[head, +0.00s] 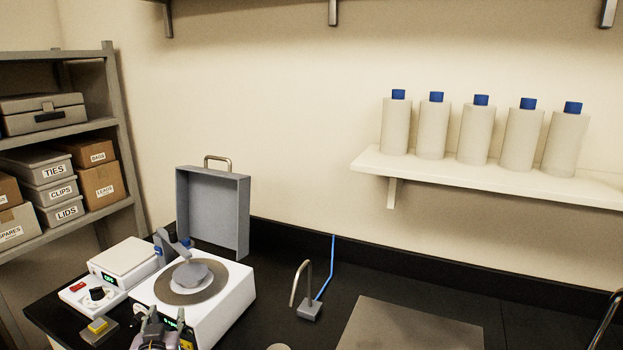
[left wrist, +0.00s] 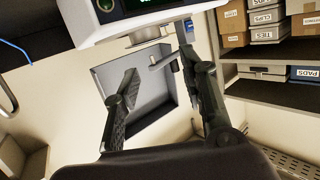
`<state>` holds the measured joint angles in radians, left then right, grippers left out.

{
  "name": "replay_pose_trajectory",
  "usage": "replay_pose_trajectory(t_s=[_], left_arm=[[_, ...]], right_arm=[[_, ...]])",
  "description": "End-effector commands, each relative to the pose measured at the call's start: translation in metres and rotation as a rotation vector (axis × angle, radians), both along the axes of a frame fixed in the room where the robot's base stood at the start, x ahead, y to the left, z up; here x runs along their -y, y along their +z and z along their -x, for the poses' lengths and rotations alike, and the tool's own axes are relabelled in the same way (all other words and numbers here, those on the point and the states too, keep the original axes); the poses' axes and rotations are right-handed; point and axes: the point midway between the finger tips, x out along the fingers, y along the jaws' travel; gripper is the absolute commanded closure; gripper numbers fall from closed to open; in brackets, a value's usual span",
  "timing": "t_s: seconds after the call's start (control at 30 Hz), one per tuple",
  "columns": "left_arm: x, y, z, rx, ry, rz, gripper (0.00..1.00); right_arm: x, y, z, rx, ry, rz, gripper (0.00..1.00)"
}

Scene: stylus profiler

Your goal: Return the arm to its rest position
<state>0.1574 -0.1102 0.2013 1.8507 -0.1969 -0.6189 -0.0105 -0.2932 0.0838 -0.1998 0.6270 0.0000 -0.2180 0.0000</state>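The white stylus profiler (head: 235,300) stands on the black bench at lower left, with a round stage and a grey disc (head: 193,275) on it. Its blue-grey arm (head: 172,243) rises at the back left of the stage, and its tip reaches toward the disc; I cannot tell whether it touches. My left gripper (head: 165,316) is at the profiler's front edge, low in the head view. In the left wrist view my left gripper (left wrist: 158,52) has its fingers apart with nothing held between them. The profiler's front (left wrist: 150,8) shows there at the top. My right gripper is out of view.
An open grey lid or case (head: 212,212) stands behind the profiler. A white box with a red switch and knob (head: 93,294) sits left. A small stand with a blue cable (head: 309,310) and a grey plate (head: 410,328) lie right. A bottle shelf (head: 480,176) hangs above.

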Motion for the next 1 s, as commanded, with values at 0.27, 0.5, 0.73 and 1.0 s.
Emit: replay_pose_trajectory(t_s=[0.27, 0.5, 0.73, 1.0], left_arm=[[0.028, -0.071, 0.084, -0.289, -0.077, 0.012, 0.61], [0.070, -0.130, 0.207, -0.648, -0.194, 0.037, 0.61], [0.095, -0.149, 0.292, -0.872, -0.272, 0.054, 0.61], [0.114, -0.153, 0.370, -1.069, -0.348, 0.069, 0.61]], right_arm=[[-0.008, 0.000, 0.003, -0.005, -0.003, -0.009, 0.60], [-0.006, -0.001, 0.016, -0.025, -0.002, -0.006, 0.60], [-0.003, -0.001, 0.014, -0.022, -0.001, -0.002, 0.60], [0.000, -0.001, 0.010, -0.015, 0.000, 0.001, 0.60]])
